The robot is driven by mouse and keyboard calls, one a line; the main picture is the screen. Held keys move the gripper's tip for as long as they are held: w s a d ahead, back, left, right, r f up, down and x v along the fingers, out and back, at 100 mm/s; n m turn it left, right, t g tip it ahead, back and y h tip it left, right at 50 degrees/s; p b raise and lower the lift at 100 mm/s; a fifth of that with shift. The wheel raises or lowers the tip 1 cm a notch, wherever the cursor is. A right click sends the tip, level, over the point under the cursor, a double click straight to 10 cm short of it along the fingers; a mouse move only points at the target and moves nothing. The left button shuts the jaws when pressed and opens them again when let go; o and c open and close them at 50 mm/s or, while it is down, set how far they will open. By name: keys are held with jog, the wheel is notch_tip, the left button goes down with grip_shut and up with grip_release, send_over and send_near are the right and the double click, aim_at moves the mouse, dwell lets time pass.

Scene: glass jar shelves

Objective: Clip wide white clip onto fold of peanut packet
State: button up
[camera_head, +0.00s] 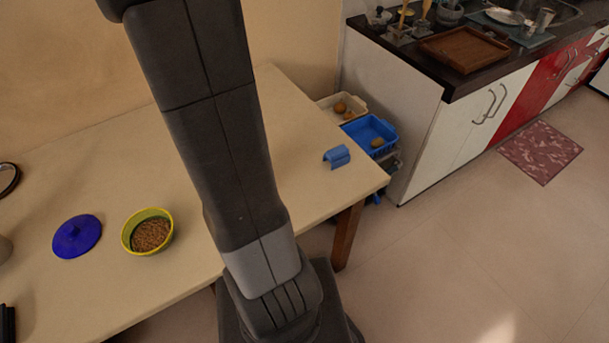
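I see no wide white clip and no peanut packet in this view. My arm crosses the middle of the picture and may hide part of the table behind it. My gripper is not in view; the arm runs out past the top edge. A yellow-rimmed bowl (127,238) on the table holds small brown pieces that could be peanuts. A blue curved piece (337,156), somewhat like a clip or holder, lies near the table's right end.
The cream table (90,180) is mostly bare. A dark blue lid (77,236) lies left of the bowl. Cut-off dark objects show at the left edge. Beyond the table's right end are a blue basket (370,130) and a counter (448,85) with a wooden tray (465,48). Floor is open at right.

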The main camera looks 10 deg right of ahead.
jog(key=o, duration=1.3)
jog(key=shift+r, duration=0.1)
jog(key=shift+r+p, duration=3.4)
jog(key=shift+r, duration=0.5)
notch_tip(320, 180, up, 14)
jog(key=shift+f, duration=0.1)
